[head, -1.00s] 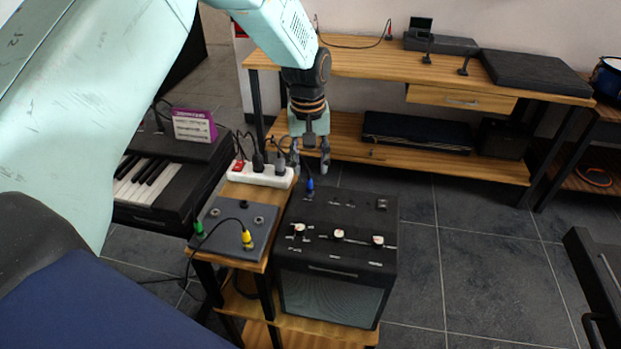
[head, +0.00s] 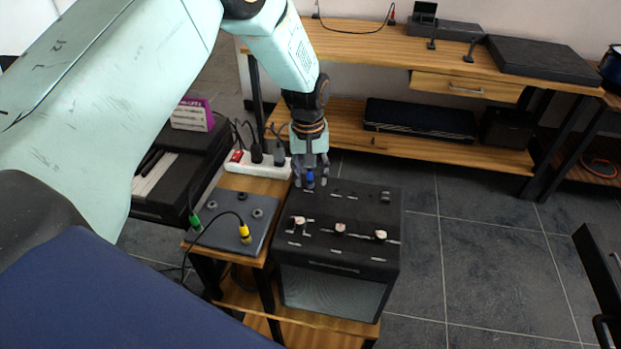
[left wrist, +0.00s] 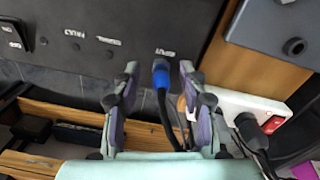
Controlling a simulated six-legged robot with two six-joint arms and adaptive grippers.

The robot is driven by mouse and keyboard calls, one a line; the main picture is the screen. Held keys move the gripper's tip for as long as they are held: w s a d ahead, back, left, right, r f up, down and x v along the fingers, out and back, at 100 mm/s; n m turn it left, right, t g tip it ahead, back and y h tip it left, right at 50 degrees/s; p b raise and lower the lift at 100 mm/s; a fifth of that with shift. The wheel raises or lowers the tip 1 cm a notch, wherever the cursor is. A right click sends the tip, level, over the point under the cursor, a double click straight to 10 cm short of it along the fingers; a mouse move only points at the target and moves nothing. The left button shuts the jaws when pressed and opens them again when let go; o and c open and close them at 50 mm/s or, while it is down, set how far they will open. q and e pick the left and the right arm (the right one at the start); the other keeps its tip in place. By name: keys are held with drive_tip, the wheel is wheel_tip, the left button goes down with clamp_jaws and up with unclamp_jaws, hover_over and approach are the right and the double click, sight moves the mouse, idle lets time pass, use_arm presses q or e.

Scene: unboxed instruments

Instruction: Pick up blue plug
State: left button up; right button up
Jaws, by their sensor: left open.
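The blue plug (head: 310,179) stands in the top of the black amplifier (head: 345,210), near its back left corner. In the left wrist view the blue plug (left wrist: 161,74) sits beside a small white label, with a black cable running from it toward the gripper. My left gripper (head: 311,181) is open, its fingers on either side of the plug. In the left wrist view the open left gripper (left wrist: 160,72) has a gap between each fingertip and the plug. My right gripper is not in view.
A white power strip (head: 258,163) with black plugs lies close on the left. A grey pedal box (head: 232,222) with green and yellow plugs is on the wooden stand. A purple box (head: 192,115) sits on the keyboard. A wooden bench (head: 360,52) stands behind.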

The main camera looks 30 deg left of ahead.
use_arm(q)
drive_tip(key=shift+s+d+r, duration=0.1)
drive_tip(key=shift+c, duration=0.3)
drive_tip(key=shift+a, duration=0.2)
drive_tip(key=shift+c, duration=1.3)
drive_tip(key=shift+d, duration=0.15)
drive_tip(key=c, duration=0.5)
clamp_jaws()
